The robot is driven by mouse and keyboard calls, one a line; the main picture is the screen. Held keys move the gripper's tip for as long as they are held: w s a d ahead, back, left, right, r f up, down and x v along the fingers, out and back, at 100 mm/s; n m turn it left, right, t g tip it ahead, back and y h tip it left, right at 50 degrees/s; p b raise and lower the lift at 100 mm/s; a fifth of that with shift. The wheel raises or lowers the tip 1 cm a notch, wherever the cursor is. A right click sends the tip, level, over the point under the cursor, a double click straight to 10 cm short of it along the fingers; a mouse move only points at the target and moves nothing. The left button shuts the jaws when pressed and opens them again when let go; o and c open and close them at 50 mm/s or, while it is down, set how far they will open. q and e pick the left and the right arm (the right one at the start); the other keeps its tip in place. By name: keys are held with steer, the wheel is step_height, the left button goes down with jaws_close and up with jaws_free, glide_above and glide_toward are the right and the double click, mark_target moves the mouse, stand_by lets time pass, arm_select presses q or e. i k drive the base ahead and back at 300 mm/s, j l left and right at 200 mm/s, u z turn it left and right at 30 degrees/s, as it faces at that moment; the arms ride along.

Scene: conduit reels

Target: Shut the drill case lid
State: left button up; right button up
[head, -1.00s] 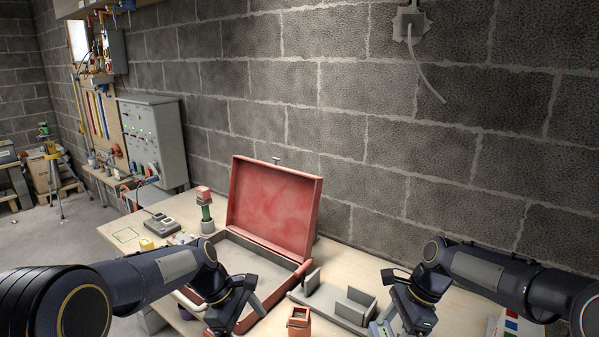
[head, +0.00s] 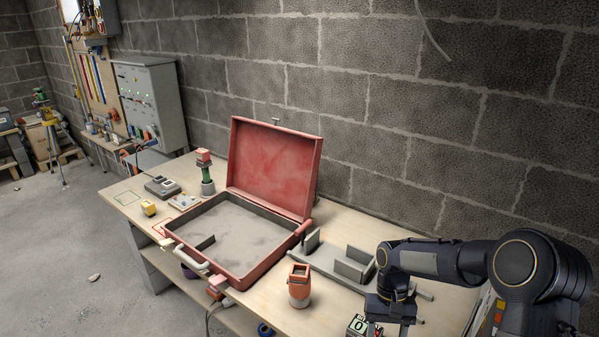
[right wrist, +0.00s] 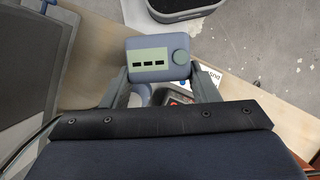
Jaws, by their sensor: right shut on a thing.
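The red drill case (head: 262,277) lies on the bench with its lid (head: 272,165) standing up, open, on the wall side. Its grey-lined inside is empty apart from a low dark divider, and a pale handle (head: 190,257) is on its front. My right gripper (head: 378,326) is to the right of the case, at the bottom of the head view. In the right wrist view it (right wrist: 160,78) is shut on a grey-blue device (right wrist: 158,60) with a greenish display and a round knob. My left gripper is out of view.
An orange-red holder (head: 299,289) and a grey bracket tray (head: 352,264) stand right of the case. A green and red tool (head: 207,180), a grey box (head: 162,187) and a yellow item (head: 148,207) are to its left. The block wall rises behind the bench.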

mark_target(246, 253)
steer(key=i+j, duration=0.1)
steer(key=j, duration=0.25)
steer(key=i+j+u, duration=0.1)
steer(key=j, duration=0.25)
steer(key=i+j+u, duration=0.15)
steer(key=i+j, duration=0.3)
steer(key=i+j+u, duration=0.15)
steer(key=i+j, duration=0.25)
steer(key=i, duration=0.25)
steer(key=i+l, duration=0.15)
steer(key=i+u, duration=0.05)
steer(key=i, duration=0.05)
